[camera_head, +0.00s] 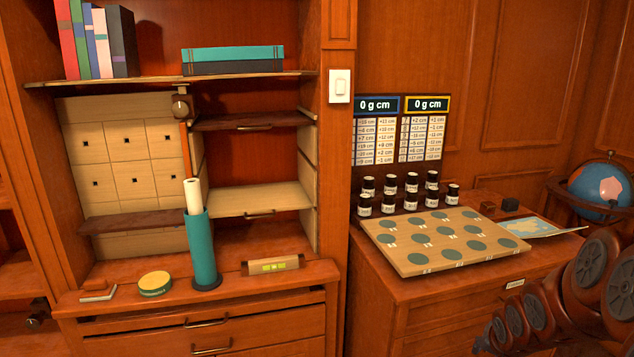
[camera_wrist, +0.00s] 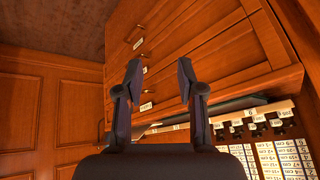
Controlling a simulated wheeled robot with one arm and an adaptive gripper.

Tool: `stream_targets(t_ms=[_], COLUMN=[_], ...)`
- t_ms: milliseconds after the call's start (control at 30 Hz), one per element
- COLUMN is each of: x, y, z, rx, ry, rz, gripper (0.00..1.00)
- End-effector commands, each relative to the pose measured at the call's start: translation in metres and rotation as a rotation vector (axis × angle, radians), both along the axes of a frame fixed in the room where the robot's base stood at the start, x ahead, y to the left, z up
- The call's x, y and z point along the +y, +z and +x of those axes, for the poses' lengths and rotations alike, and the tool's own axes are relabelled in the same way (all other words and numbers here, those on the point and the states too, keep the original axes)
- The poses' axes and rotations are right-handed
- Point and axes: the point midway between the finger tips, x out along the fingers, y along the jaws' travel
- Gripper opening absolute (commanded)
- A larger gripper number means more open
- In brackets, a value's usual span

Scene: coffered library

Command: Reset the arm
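My gripper (camera_wrist: 158,82) shows in the wrist view with its two dark fingers spread apart and nothing between them. It is open and empty. Behind it the wrist view shows a wooden cabinet front with drawers (camera_wrist: 185,45), seen tilted. In the head view, dark round-jointed links of my arm fill the lower right corner, beside the cabinet. The fingers do not show in the head view.
A wooden board with green discs (camera_head: 440,241) lies on the right cabinet, with several small black jars (camera_head: 411,182) behind it. A globe (camera_head: 602,186) stands near my arm. A teal cylinder (camera_head: 201,248) stands on the left ledge, by a yellow-green tin (camera_head: 155,283).

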Motion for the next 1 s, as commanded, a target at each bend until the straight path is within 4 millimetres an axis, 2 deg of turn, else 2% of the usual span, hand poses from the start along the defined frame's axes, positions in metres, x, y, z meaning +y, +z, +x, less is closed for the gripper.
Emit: stream_targets(t_ms=[33,367,600,800,900,1000], x=[0.014,0.095,0.154,0.193,0.206,0.213], y=[0.022,0.093,0.142,0.175,0.184,0.188], z=[-0.01,-0.106,-0.191,-0.26,-0.282,-0.295], rx=[0.036,0.315,0.503,0.631,0.67,0.693], ry=[0.029,0.21,0.378,0.522,0.575,0.607], rz=[-0.016,-0.047,-0.014,0.037,0.058,0.073], gripper=[0.38,0.38,0.38,0.38,0.38,0.38])
